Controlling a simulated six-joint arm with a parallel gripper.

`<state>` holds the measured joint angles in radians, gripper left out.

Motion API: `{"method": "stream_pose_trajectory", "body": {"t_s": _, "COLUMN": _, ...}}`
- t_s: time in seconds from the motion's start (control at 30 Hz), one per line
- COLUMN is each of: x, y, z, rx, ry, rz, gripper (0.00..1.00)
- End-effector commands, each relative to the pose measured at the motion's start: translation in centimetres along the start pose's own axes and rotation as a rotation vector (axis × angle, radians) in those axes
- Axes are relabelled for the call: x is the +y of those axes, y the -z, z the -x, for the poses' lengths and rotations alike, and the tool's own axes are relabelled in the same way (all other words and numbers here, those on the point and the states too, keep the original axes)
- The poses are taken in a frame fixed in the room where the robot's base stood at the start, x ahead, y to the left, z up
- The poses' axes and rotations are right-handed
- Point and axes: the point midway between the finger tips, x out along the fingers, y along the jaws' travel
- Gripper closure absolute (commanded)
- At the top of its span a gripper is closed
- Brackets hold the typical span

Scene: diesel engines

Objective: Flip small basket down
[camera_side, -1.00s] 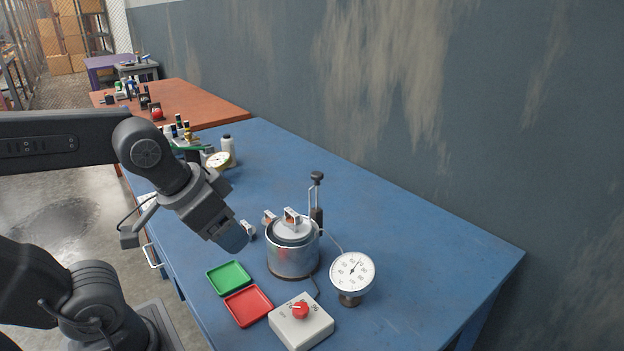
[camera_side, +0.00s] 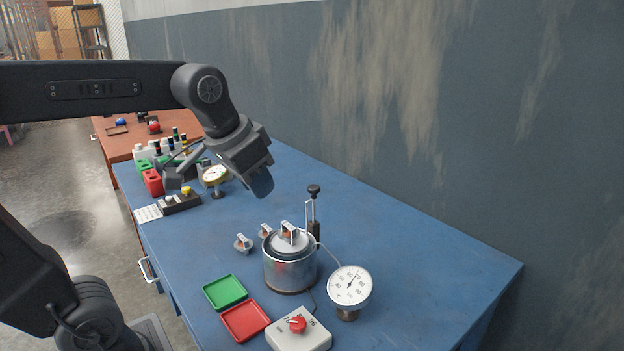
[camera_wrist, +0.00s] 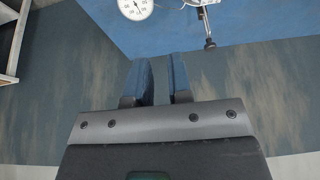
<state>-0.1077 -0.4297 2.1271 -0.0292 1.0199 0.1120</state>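A metal pot (camera_side: 289,270) stands on the blue table. A small grey round platform, apparently the small basket (camera_side: 283,243), sits at its top with a small metal part (camera_side: 288,232) on it. An upright lever with a black knob (camera_side: 314,190) rises at the pot's back right. It also shows at the top of the wrist view (camera_wrist: 210,43). My gripper (camera_side: 262,188) is in the air above and left of the lever, touching nothing. In the wrist view its blue fingers (camera_wrist: 160,65) are apart with a narrow empty gap.
A dial gauge (camera_side: 350,286) and a control box with a red knob (camera_side: 299,329) stand near the pot. Green (camera_side: 225,292) and red (camera_side: 246,321) trays lie front left. Two small metal parts (camera_side: 243,243) sit left of the pot. The table's right side is clear.

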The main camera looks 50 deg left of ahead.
Motion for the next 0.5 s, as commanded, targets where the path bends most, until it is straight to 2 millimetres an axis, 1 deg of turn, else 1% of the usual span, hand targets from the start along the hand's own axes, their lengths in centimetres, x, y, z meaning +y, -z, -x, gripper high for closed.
{"method": "stream_pose_trajectory", "body": {"t_s": 0.03, "x": -0.8, "y": 2.0, "z": -0.1, "rx": -0.015, "ry": 0.003, "rz": 0.005, "gripper": 0.86}}
{"method": "stream_pose_trajectory", "body": {"t_s": 0.17, "x": -2.9, "y": 6.4, "z": -0.4, "rx": -0.046, "ry": 0.006, "rz": 0.004, "gripper": 0.98}}
{"method": "stream_pose_trajectory", "body": {"t_s": 0.2, "x": -3.5, "y": 7.7, "z": -0.6, "rx": -0.055, "ry": 0.005, "rz": 0.003, "gripper": 1.0}}
{"method": "stream_pose_trajectory", "body": {"t_s": 0.3, "x": -5.4, "y": 10.7, "z": -1.4, "rx": -0.077, "ry": 0.003, "rz": 0.003, "gripper": 1.0}}
{"method": "stream_pose_trajectory", "body": {"t_s": 0.4, "x": -7.2, "y": 13.1, "z": -2.2, "rx": -0.094, "ry": 0.001, "rz": 0.002, "gripper": 1.0}}
{"method": "stream_pose_trajectory", "body": {"t_s": 0.5, "x": -8.7, "y": 14.9, "z": -3.0, "rx": -0.108, "ry": -0.002, "rz": -0.001, "gripper": 1.0}}
